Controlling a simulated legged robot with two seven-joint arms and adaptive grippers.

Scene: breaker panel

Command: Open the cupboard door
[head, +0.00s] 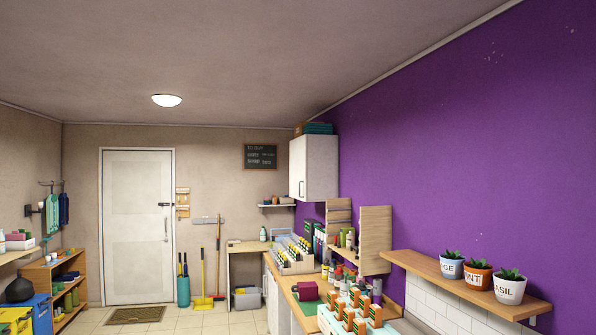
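A white wall cupboard (314,167) hangs high on the purple wall, right of the middle of the head view. Its door looks shut, and a small dark handle shows low on its front. Below and nearer, a light wood unit (375,240) with upright panels is fixed against the same wall, with jars and bottles between the panels. I cannot tell whether these panels are doors or sides. Neither of my grippers is in view.
A wooden counter (284,289) runs under the cupboard, crowded with bottles and boxes. A wall shelf (460,283) with potted herbs juts out at near right. A white room door (138,226) stands shut at the back.

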